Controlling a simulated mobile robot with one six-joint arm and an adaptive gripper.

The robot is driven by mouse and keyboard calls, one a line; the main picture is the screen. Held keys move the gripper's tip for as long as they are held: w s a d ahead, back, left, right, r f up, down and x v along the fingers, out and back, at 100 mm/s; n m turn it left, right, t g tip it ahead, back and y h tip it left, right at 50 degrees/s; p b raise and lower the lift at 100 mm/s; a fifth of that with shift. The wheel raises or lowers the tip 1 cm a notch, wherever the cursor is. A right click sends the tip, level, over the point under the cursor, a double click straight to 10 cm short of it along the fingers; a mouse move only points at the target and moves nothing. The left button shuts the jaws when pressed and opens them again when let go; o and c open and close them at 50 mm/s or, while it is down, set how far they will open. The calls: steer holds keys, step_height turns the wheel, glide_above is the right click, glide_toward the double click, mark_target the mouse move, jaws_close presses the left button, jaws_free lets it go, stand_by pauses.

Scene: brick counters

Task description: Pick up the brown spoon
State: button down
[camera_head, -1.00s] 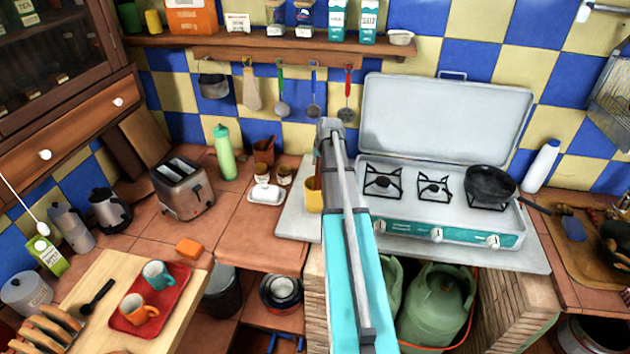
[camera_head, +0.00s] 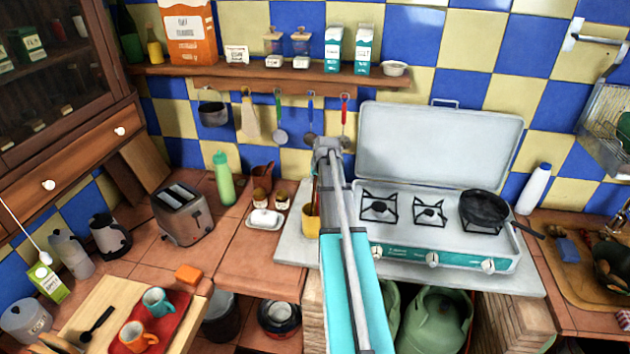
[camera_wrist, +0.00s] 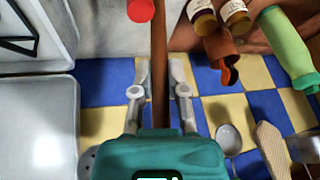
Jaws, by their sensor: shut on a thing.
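The brown spoon (camera_wrist: 159,40) shows in the wrist view as a long brown shaft running from the top edge down between my fingers. My gripper (camera_wrist: 161,78) is shut on this shaft, with one finger on each side. The spoon's other end is out of sight. In the head view a thin brown sliver of the spoon (camera_head: 314,194) shows beside my arm, above the yellow mug (camera_head: 311,222). My arm hides most of the spoon and the gripper there. I cannot tell whether the spoon's lower end is still inside the mug.
The camping stove (camera_head: 440,245) with a black pan (camera_head: 484,207) stands right of my arm. Jars (camera_head: 281,200), a white butter dish (camera_head: 265,220) and a brown jug (camera_head: 262,176) stand left of the mug. Utensils hang below the shelf (camera_head: 270,83) behind.

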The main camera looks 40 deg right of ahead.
step_height(320, 180, up, 8)
steer(key=p, duration=0.7)
steer(key=s+a, duration=1.1)
steer(key=a, duration=0.2)
steer(key=shift+s+a+r, duration=0.15)
steer(key=shift+s+a, duration=0.2)
steer(key=shift+a, duration=0.05)
